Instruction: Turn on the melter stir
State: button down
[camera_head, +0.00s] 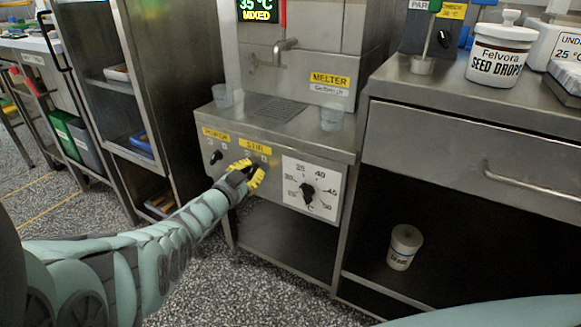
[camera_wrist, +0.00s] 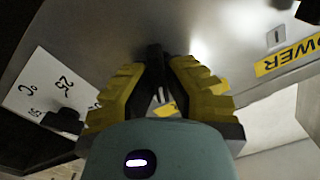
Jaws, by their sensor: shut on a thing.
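The melter (camera_head: 275,125) is a steel unit with a sloped front panel. A yellow STIR label (camera_head: 255,146) sits above the spot where my gripper (camera_head: 252,174) meets the panel. My gripper's yellow fingers are closed around a black stir knob, seen between them in the wrist view (camera_wrist: 155,62). In the head view the fingers mostly hide this knob, so I cannot read its setting. A black power knob (camera_head: 215,157) is to the left under a yellow POWER label (camera_head: 215,135). The display (camera_head: 258,11) above reads 35 °C and MIXED.
A white temperature dial (camera_head: 308,190) is just right of my gripper. Clear cups (camera_head: 331,118) stand on the melter top by the tap (camera_head: 285,45). A steel counter (camera_head: 470,105) with a Seed Drops jar (camera_head: 499,55) is at right, a shelf rack (camera_head: 120,90) at left.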

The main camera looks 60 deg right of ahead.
jog(key=shift+m, duration=0.5)
jog(key=c, duration=1)
grip_release()
jog(key=shift+d, duration=0.1)
jog(key=shift+s+a, duration=0.15)
jog(key=shift+a, duration=1.85)
jog(key=shift+s+a, duration=0.2)
jog(key=shift+a, duration=1.85)
jog(key=shift+s+a, duration=0.15)
jog(key=shift+a, duration=1.85)
